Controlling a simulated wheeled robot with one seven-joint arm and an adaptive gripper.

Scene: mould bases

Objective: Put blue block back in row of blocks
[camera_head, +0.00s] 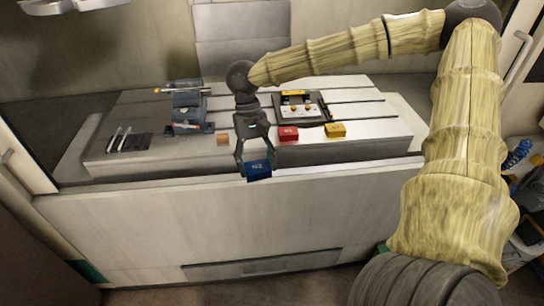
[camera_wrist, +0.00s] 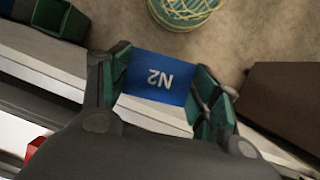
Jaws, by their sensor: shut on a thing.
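The blue block (camera_head: 259,171) carries a white "N2" label and is held in my gripper (camera_head: 257,162) in front of the table's front edge. In the wrist view the blue block (camera_wrist: 158,80) sits between the two fingers of my gripper (camera_wrist: 160,85), which is shut on it. A red block (camera_head: 288,134) and a yellow block (camera_head: 335,130) stand on the slotted table to the right of my gripper. An orange-tan block (camera_head: 223,139) stands on the table to the left. A gap lies between the tan and red blocks, partly behind my gripper.
The slotted table (camera_head: 380,145) also bears a grey vise-like device (camera_head: 187,110), a dark mat with thin tools (camera_head: 128,140), and a panel with a yellow-topped fixture (camera_head: 300,108). In the wrist view a coil of yellowish-green cord (camera_wrist: 185,12) lies on the floor.

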